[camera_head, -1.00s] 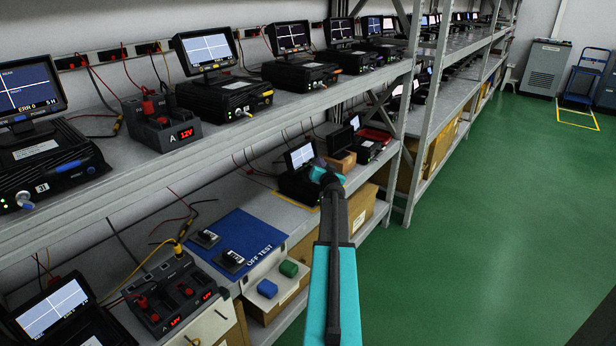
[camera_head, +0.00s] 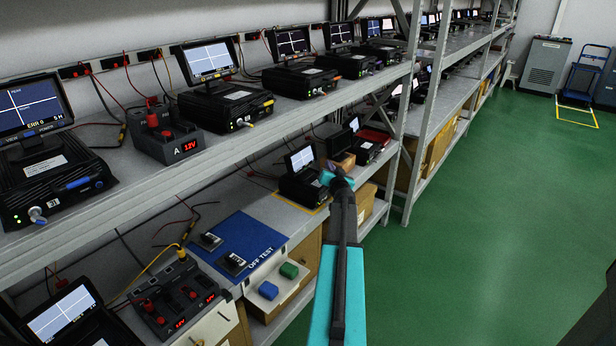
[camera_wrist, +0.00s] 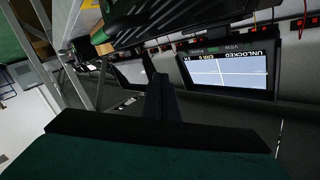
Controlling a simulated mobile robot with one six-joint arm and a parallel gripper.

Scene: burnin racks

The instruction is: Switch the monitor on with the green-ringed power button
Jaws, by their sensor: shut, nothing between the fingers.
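A small monitor (camera_head: 302,158) with a lit pale screen and a white cross stands on a black unit (camera_head: 300,188) on the lower shelf. In the wrist view, upside down, a lit monitor (camera_wrist: 225,72) shows a cross and the word "UNLOCKED". Small lettering including "VIEW" lies on its bezel; I cannot make out a green-ringed button. My gripper (camera_head: 328,168) is shut and empty, just right of the small monitor in the head view; I cannot tell whether it touches anything. Its dark fingers (camera_wrist: 160,88) also show in the wrist view, to the left of the monitor.
A blue mat marked "OFF TEST" (camera_head: 262,232) carries two small black devices. A grey shelf upright (camera_head: 425,130) stands to the right. The green floor (camera_head: 470,250) is clear.

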